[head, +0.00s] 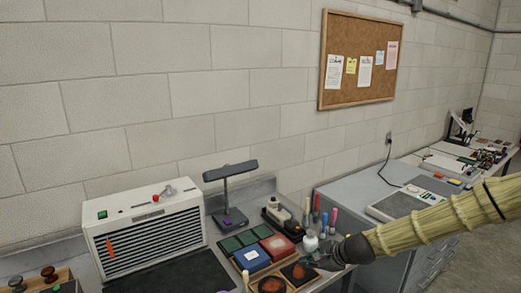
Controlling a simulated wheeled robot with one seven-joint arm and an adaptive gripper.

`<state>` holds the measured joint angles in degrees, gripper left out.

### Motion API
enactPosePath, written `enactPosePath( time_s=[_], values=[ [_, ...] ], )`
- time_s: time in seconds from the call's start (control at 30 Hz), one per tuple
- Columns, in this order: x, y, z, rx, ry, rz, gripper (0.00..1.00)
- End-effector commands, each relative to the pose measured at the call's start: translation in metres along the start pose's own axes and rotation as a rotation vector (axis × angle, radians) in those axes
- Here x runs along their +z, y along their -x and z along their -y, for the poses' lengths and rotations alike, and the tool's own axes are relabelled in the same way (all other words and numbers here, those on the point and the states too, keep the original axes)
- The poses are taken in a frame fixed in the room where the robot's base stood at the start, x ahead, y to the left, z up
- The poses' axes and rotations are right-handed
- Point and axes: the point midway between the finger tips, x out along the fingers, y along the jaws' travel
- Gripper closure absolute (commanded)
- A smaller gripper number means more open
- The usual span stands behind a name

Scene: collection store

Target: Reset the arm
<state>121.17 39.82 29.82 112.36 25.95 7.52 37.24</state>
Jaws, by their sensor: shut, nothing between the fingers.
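My arm, in a ribbed straw-coloured sleeve, reaches in from the right edge of the head view. My gripper (318,263) is at its end, low over the right part of the bench. It is small and dark here, its fingers shut with nothing held. It is close above or beside a wooden tray (245,268) of coloured pads. I cannot tell whether it touches anything.
A desk lamp (231,190) and vented white unit (150,235) stand left. A scale (405,203) sits on grey cabinets behind my arm.

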Motion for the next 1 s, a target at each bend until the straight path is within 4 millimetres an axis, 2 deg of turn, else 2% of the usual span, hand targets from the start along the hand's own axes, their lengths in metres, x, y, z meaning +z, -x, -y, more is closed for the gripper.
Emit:
enactPosePath(
  time_s=[0.03, 0.27, 0.37, 0.47, 0.57, 0.67, 0.77, 1.0],
  values=[
    [-0.003, -0.005, -0.011, 0.013, 0.014, -0.008, 1.00],
    [-0.009, -0.025, -0.050, 0.064, 0.089, -0.038, 1.00],
    [-0.015, -0.033, -0.073, 0.093, 0.132, -0.054, 1.00],
    [-0.022, -0.043, -0.100, 0.126, 0.181, -0.074, 1.00],
    [-0.031, -0.053, -0.135, 0.170, 0.247, -0.095, 1.00],
    [-0.044, -0.064, -0.182, 0.231, 0.337, -0.119, 1.00],
    [-0.061, -0.072, -0.238, 0.305, 0.453, -0.143, 1.00],
    [-0.103, -0.070, -0.371, 0.495, 0.757, -0.165, 1.00]
  ],
)
